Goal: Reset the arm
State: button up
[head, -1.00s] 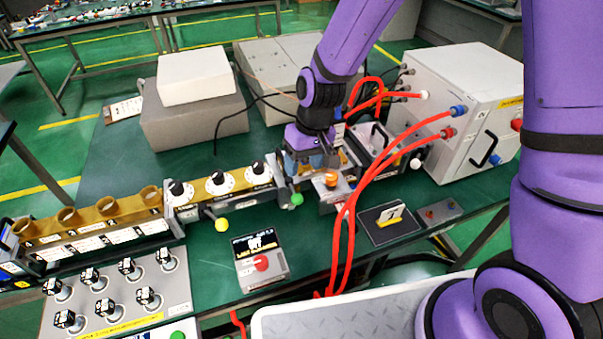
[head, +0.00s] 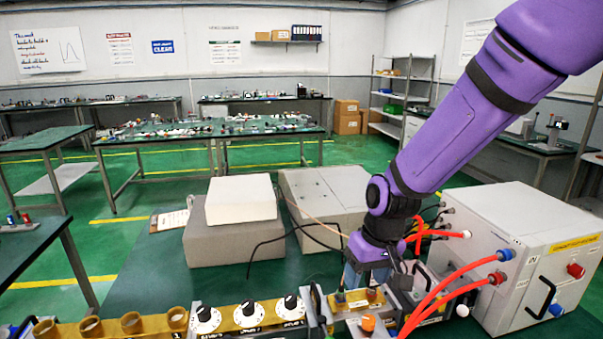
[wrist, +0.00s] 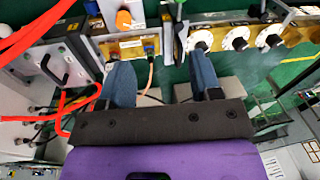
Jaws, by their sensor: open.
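My purple arm comes down from the upper right in the head view. My gripper (head: 367,272) is over the back of the bench, just behind a small gold-topped unit with an orange knob (head: 368,322). In the wrist view, my gripper (wrist: 162,82) shows two blue fingers spread apart with nothing between them. The gold-topped unit (wrist: 125,48) lies past the left finger. In the head view the fingertips are largely hidden by the wrist and nearby equipment.
A white box with red cables (head: 540,262) stands to the right. Grey boxes (head: 235,236) and (head: 325,205) stand at the back left. A row of white dials (head: 248,314) lies at the front left. Red cables (head: 450,290) loop close to my gripper.

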jog(key=s+d+r+m+t, duration=0.1)
jog(key=s+d+r, duration=0.2)
jog(key=d+r, duration=0.3)
jog(key=s+d+r+m+t, duration=0.1)
jog(key=s+d+r, duration=0.2)
jog(key=r, duration=0.4)
jog(key=s+d+r+m+t+h, duration=0.1)
jog(key=s+d+r+t, duration=0.1)
jog(key=s+d+r, duration=0.5)
jog(key=s+d, duration=0.1)
jog(key=s, duration=0.4)
jog(key=shift+d+r+m+t+h, duration=0.15)
jog(key=shift+r+m+t+h, duration=0.25)
dwell(0.5)
